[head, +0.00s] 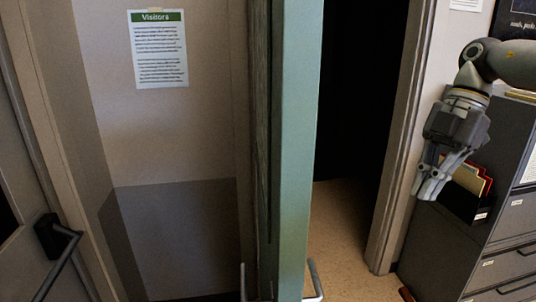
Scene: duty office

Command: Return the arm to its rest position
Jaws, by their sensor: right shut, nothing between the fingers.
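My right gripper (432,184) shows at the right of the head view, on an arm that comes in from the right edge. Its fingers point down and are shut, with nothing between them. It appears in front of the grey filing cabinet and a dark file holder, overlapping them in the picture; I cannot tell how far apart they are. My left gripper is not in view.
A green door (297,150) stands edge-on in the middle, with a dark opening to its right. A grey filing cabinet (425,250) stands at right, with a file holder (463,203) of folders on it. A Visitors notice (158,50) hangs on the wall. A door handle (62,250) is at lower left.

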